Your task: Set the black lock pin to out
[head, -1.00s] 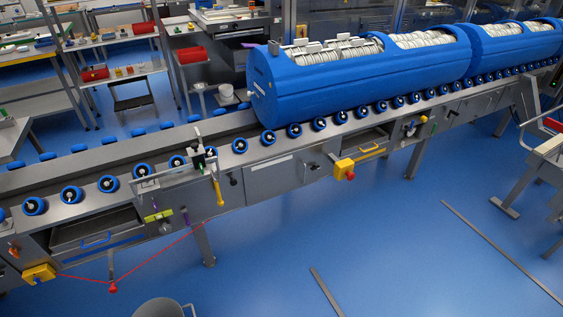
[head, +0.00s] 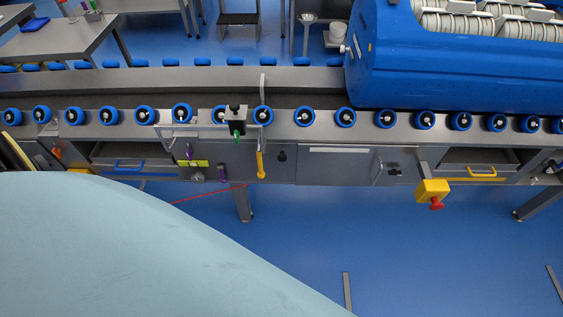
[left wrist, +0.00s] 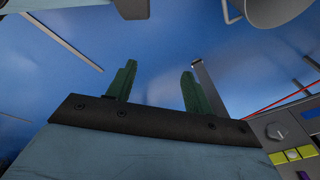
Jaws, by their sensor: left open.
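A small black knob (head: 282,155), which looks like the lock pin, is on the grey front panel of the conveyor (head: 330,165), just right of a yellow handle (head: 260,164). It is too small to tell whether it is in or out. My left arm covers the lower left of the head view, and its gripper does not show there. In the left wrist view my left gripper (left wrist: 156,85) has its two green fingers apart with nothing between them, over blue floor. The lock pin is not seen in that view. My right gripper is not in view.
A black block with a green tip (head: 236,121) sits at the rail. A yellow-green block (head: 193,163) and a red cord (head: 208,194) are left of the yellow handle. A yellow box with a red button (head: 432,191) juts out at right. A blue tub (head: 450,75) rests on the rollers.

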